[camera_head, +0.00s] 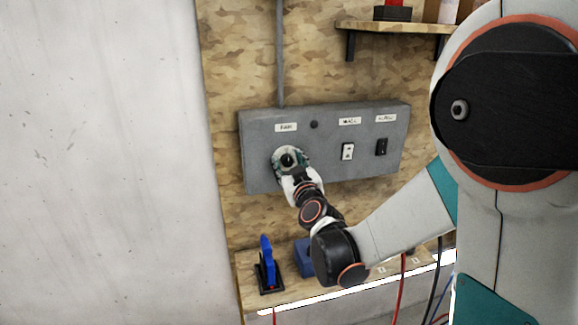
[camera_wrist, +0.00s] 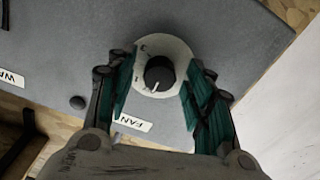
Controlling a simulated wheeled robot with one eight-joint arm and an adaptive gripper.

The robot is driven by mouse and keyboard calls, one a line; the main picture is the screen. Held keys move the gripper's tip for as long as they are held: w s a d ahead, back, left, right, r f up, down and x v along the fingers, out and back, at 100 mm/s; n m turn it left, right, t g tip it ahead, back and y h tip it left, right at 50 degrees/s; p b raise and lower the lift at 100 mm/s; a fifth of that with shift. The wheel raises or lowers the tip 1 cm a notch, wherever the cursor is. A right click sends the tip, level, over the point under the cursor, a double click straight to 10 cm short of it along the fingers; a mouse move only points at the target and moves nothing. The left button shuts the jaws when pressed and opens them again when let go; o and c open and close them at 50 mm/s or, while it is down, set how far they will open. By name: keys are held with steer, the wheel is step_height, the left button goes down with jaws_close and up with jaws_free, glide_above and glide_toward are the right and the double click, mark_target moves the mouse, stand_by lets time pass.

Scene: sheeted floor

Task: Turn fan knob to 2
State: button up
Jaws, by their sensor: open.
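The fan knob (camera_wrist: 159,71) is a round black knob with a white pointer line on a pale round dial plate. In the wrist view its pointer is toward the bottom of the picture, to the side of the FAN label (camera_wrist: 132,124). The dial's numbers are too small to read. My gripper (camera_wrist: 156,88) is open, with one teal-padded finger on each side of the knob and a gap to both. In the head view my gripper (camera_head: 290,163) is at the dial, under the FAN label, and partly hides it.
The grey control box (camera_head: 222,150) hangs on a plywood wall and also bears a white switch (camera_head: 347,151) and a black switch (camera_head: 381,147). A shelf (camera_head: 400,27) is above. Below, a ledge holds a blue-handled item (camera_head: 267,262) and a blue block (camera_head: 304,255).

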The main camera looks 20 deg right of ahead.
steer(key=shift+c, duration=0.6)
steer(key=c, duration=1)
steer(key=shift+o, duration=0.2)
steer(key=shift+m, duration=0.5)
steer(key=m, duration=0.3)
steer(key=shift+b, duration=0.3)
steer(key=m, duration=0.8)
steer(key=shift+b, duration=0.4)
steer(key=shift+m, duration=1.9)
